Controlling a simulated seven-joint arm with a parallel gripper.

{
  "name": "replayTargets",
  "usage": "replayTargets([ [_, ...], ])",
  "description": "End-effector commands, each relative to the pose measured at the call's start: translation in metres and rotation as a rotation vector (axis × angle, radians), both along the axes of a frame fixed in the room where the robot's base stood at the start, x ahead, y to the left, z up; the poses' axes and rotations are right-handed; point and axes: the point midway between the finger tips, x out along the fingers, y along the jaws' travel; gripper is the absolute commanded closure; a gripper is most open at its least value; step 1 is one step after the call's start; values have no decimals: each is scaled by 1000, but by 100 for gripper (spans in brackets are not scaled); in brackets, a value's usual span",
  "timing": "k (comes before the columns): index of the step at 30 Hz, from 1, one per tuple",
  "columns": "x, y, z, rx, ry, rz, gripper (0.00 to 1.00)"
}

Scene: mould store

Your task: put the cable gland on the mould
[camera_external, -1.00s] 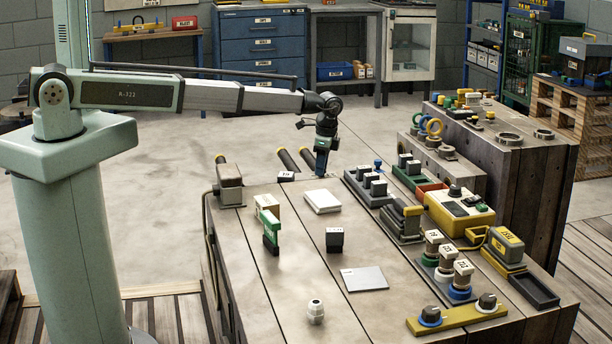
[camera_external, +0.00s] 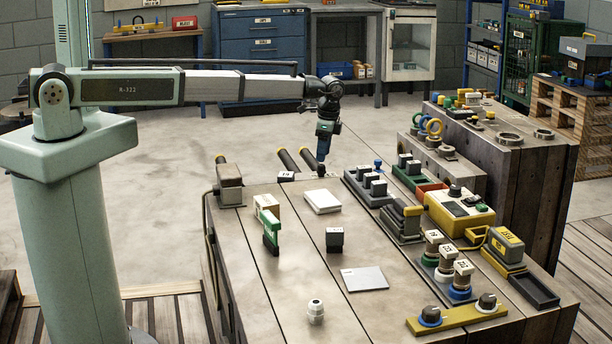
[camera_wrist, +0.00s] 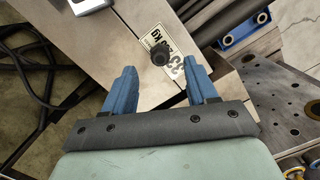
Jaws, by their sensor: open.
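The cable gland appears to be the small white ribbed fitting with a dark top (camera_external: 316,312), upright near the front edge of the bench in the external view. I cannot tell for sure which thing is the mould; a white block (camera_external: 322,201), a small black block (camera_external: 334,240) and a flat grey plate (camera_external: 364,279) lie on the bench. My gripper (camera_external: 321,174) points down at the bench's far end, well away from the gland. In the wrist view my gripper (camera_wrist: 163,75) has its blue fingers apart, with nothing held; the gland is not identifiable there.
A black knob (camera_wrist: 160,53) shows between and beyond my fingers, by a printed label. A green-and-black piece (camera_external: 270,229) stands left on the bench. Holders with numbered pieces (camera_external: 445,258) and a yellow box (camera_external: 459,212) crowd the right. The bench's front left is clear.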

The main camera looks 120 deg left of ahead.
Motion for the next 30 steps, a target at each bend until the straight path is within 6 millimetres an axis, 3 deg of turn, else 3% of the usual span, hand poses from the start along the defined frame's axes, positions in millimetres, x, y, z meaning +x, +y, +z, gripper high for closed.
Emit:
replayTargets([
  [6,5,2,39,2,-2,0,43],
  [12,7,3,61,0,-1,0,43],
  [30,8,2,69,0,0,0,43],
])
